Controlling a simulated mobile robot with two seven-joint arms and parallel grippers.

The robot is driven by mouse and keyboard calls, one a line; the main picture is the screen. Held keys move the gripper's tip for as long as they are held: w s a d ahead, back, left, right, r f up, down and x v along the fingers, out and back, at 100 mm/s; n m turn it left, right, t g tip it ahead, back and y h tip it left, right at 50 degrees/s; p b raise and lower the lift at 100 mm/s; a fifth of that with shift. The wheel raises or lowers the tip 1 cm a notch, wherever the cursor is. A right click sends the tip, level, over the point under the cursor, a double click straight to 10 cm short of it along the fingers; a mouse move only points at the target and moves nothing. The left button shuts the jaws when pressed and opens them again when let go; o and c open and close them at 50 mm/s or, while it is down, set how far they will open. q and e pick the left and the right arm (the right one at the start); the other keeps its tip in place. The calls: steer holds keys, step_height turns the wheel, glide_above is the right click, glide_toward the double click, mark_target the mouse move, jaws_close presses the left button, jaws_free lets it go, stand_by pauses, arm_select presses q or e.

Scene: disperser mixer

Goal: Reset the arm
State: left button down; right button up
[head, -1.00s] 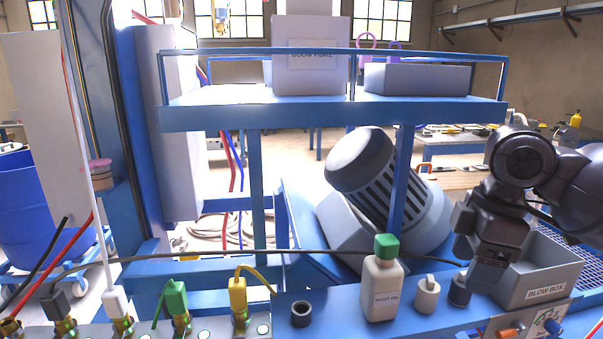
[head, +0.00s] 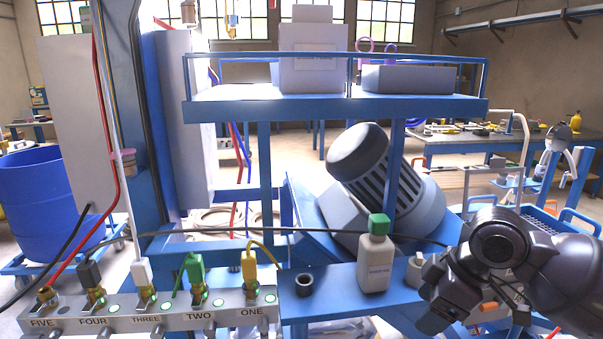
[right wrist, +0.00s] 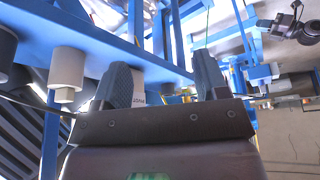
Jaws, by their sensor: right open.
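My right gripper (head: 432,305) is at the lower right of the head view, in front of the blue shelf's right end. In the right wrist view its two dark fingers (right wrist: 165,85) stand apart with nothing held between them. A white bottle with a green cap (head: 376,262) stands upright on the shelf, left of the gripper and apart from it. My left gripper is not in view.
A manifold (head: 160,308) with several coloured connectors is at the lower left. A motor (head: 385,170) stands behind. An upper blue shelf (head: 330,108) holds boxes. A blue drum (head: 40,205) is at left.

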step_height(320, 180, down, 18)
steer(key=s+a+f+m+t+y, duration=0.1)
steer(key=s+m+t+y, duration=0.15)
steer(key=m+t, duration=0.3)
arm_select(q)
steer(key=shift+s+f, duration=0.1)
arm_select(e)
steer(key=s+d+f+m+t+h, duration=0.2)
steer(key=s+d+f+m+h, duration=0.1)
steer(key=s+f, duration=0.3)
steer(key=s+d+f+m+t+h, duration=0.1)
steer(key=s+d+f+m+h, duration=0.3)
steer(key=s, duration=0.7)
step_height(320, 180, down, 3)
steer(key=shift+s+d+r+t, duration=0.15)
steer(key=shift+s+r+t, duration=0.05)
steer(key=shift+s+t, duration=0.15)
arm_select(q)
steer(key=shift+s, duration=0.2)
arm_select(e)
steer(key=shift+w+d+r, duration=0.1)
